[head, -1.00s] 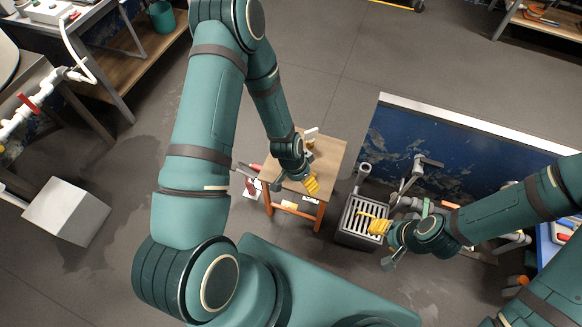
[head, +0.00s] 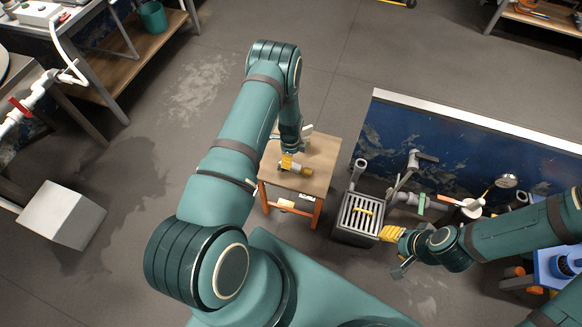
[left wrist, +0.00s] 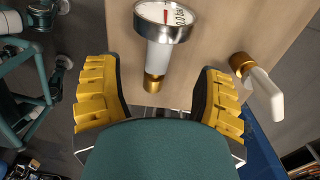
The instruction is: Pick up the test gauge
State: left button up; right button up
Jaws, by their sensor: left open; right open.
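The test gauge (left wrist: 164,18) has a round white dial in a metal rim, a pale stem and a brass end. It lies on a small wooden table, its stem pointing back toward my left gripper. My left gripper (left wrist: 160,95) is open in the left wrist view, its yellow fingers apart to either side of the stem's brass end, not closed on it. In the head view the left gripper (head: 296,165) is over the table and mostly hides the gauge. My right gripper (head: 391,235) is open and empty beside the floor grate.
The wooden table (head: 322,160) also holds a white-handled brass fitting (left wrist: 262,88) right of the gauge. A dark grated box (head: 345,228) with a yellow item on it stands right of the table. Another dial gauge (head: 506,181) is by the blue wall panel (head: 440,150).

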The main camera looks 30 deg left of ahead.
aim_at(296, 168)
pick_arm(q)
notch_tip(296, 168, down, 7)
jog(key=shift+s+a+r+b, duration=0.1)
jog(key=shift+a+r+b, duration=0.05)
jog(key=shift+b, duration=0.7)
jog(key=shift+c, duration=0.2)
grip_shut()
